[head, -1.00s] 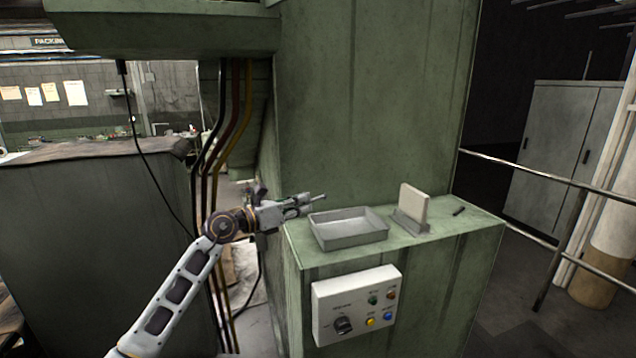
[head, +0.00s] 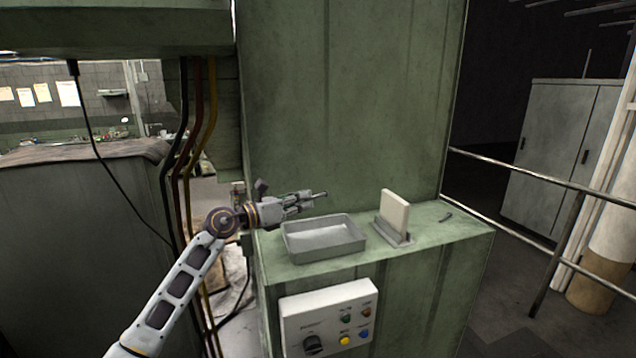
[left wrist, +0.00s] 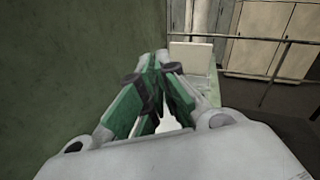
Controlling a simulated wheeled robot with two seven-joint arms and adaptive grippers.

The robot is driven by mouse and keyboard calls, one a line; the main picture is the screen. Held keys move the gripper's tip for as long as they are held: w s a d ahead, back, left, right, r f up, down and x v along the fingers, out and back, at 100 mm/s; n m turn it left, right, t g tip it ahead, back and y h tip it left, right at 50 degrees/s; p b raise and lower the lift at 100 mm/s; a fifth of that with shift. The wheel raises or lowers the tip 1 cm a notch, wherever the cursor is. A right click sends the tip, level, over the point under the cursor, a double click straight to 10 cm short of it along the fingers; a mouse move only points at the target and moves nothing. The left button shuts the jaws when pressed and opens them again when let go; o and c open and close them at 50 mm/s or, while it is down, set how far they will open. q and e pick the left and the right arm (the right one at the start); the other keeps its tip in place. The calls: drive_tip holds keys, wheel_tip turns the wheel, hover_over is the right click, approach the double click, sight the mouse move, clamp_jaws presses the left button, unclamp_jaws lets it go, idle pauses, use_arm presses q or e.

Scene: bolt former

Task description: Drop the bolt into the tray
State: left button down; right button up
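The tray (head: 323,247) is a shallow grey rectangular pan on the left part of the green machine ledge, and it looks empty. My left gripper (head: 305,200) comes in from the left, level, and appears in the picture just above the tray's back left side. Its fingers are nearly together around a thin metal rod, which looks like the bolt (head: 320,195), sticking out to the right. In the left wrist view the fingers (left wrist: 155,62) converge at their tips; the bolt cannot be made out there. My right gripper is not in view.
A pale upright plate (head: 395,211) in a grey stand is right of the tray. A small dark rod-like piece (head: 446,217) lies farther right. A control box (head: 328,320) is on the ledge's front. Green machine walls stand behind, and a metal railing (head: 520,178) is at right.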

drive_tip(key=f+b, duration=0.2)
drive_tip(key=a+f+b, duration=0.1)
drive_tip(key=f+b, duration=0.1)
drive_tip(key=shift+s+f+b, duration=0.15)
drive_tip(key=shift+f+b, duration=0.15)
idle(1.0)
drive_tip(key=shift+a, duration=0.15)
